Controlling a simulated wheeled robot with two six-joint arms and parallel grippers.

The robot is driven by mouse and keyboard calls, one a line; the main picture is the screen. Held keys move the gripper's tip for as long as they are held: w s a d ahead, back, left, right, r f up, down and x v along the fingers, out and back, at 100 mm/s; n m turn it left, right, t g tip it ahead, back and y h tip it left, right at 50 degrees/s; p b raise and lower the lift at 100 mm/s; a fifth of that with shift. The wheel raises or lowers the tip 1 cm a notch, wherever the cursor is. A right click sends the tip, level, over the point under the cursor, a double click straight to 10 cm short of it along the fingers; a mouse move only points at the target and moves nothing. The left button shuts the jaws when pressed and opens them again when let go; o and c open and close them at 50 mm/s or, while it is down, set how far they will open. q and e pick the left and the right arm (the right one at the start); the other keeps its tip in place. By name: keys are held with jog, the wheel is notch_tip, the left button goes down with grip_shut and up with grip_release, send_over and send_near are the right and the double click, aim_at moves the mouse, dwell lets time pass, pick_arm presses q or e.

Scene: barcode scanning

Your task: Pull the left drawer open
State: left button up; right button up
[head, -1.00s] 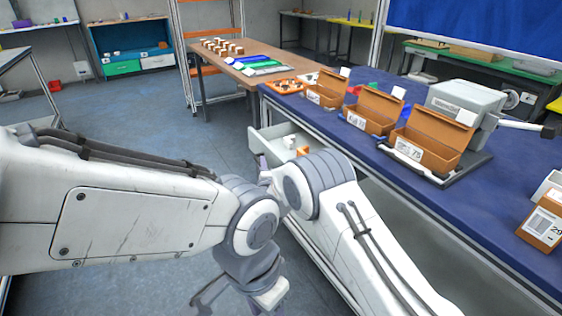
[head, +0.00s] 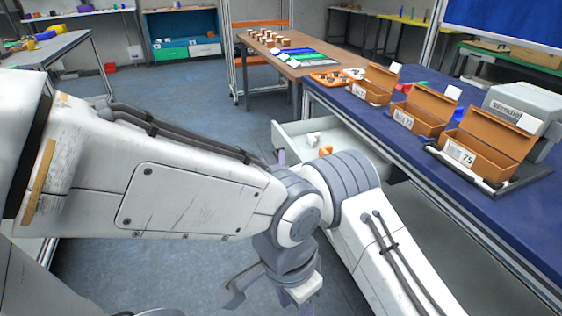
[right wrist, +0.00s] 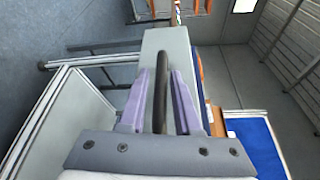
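The left drawer (head: 292,127) is a pale grey box pulled partly out from under the blue-topped table. The drawer's grey front (right wrist: 172,48) shows beyond the fingers. In the head view only a bit of a purple finger (head: 281,157) shows by the drawer; my arm hides the rest. My left gripper (head: 270,290) hangs low over the floor, apart from the drawer, its fingers only partly visible.
Inside the drawer lie a white block (head: 313,138) and an orange one (head: 325,151). Open brown boxes (head: 415,110) and a grey device (head: 515,108) stand on the blue table (head: 440,185). A wooden table (head: 268,68) stands behind. Blue floor left of the drawer is clear.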

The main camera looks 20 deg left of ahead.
jog(key=shift+o, duration=0.3)
jog(key=shift+r, duration=0.1)
jog(key=r, duration=0.4)
jog(key=shift+d+r, duration=0.25)
jog(key=shift+r, duration=0.05)
jog(key=s+d+r, duration=0.3)
jog(key=d+r, duration=0.3)
jog(key=d, duration=0.4)
jog(key=shift+s+d+r+p, duration=0.15)
jog(key=shift+s+d+p, duration=0.15)
jog(key=shift+s+p, duration=0.05)
jog(key=shift+a, duration=0.1)
